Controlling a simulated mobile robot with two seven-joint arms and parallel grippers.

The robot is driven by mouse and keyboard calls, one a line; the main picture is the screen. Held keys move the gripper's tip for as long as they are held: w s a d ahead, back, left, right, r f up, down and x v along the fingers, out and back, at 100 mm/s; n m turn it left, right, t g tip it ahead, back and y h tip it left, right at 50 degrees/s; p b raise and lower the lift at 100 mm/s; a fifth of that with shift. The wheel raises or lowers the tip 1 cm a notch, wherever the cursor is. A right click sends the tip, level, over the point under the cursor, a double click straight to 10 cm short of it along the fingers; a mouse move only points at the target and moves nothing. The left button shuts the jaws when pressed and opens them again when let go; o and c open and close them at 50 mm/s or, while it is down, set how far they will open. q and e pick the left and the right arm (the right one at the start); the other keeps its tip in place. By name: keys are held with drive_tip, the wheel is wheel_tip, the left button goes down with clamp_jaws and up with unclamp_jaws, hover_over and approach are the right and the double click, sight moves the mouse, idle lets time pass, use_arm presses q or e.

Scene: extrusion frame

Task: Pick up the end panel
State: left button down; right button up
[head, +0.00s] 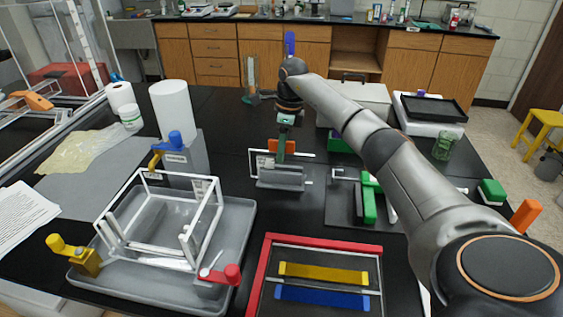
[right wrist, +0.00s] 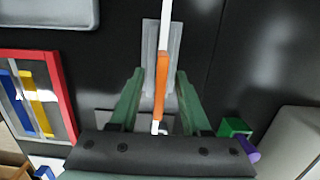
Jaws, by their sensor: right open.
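The end panel (head: 305,155) looks like a thin white frame with an orange piece, standing in a grey holder (head: 282,182) at mid-table. In the right wrist view the end panel (right wrist: 161,75) shows edge-on as a white bar and orange strip, above the grey holder (right wrist: 150,45). My right gripper (head: 282,152) is over it from above. In the right wrist view the green fingers of my right gripper (right wrist: 160,82) are open, one on each side of the orange strip, with gaps visible. My left gripper is not in view.
A white open frame (head: 205,232) stands in a grey tray (head: 245,225) with yellow, blue and red clamps around it. A red-edged fixture (head: 325,240) with yellow and blue bars lies in front. A green clamp fixture (head: 369,200) is to the right. White rolls stand at the left.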

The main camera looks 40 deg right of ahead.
drive_tip(key=shift+w+f, duration=0.1)
drive_tip(key=shift+f, duration=0.5)
clamp_jaws()
idle(1.0)
